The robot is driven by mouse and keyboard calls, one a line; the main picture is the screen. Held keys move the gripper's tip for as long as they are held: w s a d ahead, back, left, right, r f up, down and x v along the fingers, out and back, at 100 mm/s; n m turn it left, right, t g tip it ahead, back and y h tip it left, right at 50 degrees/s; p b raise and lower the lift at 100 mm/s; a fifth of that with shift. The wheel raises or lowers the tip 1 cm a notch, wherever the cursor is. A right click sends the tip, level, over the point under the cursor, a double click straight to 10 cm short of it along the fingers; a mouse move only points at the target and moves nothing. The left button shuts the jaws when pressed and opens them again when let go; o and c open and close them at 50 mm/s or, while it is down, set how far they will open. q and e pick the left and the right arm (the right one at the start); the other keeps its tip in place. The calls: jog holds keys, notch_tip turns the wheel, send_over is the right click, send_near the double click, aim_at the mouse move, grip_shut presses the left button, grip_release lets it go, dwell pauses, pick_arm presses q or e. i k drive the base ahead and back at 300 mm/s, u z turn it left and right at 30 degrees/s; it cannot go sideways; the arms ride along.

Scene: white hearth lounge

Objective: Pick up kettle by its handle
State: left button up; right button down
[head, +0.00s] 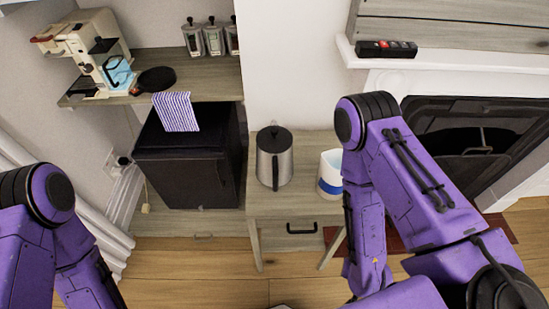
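The kettle (284,162) is a silver metal kettle with a black lid and a black handle (275,172). It stands upright on a small wooden side table (297,207), and its handle faces toward me. My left arm is at the lower left and my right arm is at the right, just right of the table. Both forearms point downward. Neither gripper shows in the head view, so I cannot see what they hold. Nothing of mine touches the kettle.
A white and blue mug (330,174) stands right of the kettle, close to my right arm. A black cabinet (180,165) is left of the table. A wooden shelf (215,82) holds a coffee machine (93,48) and jars (213,38). A fireplace (475,125) is at the right.

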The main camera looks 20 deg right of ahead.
aim_at(274, 170)
jog(key=k, duration=0.5)
jog(key=u, duration=1.8)
jog(key=i, duration=1.45)
jog(key=z, duration=3.55)
jog(key=i, duration=0.5)
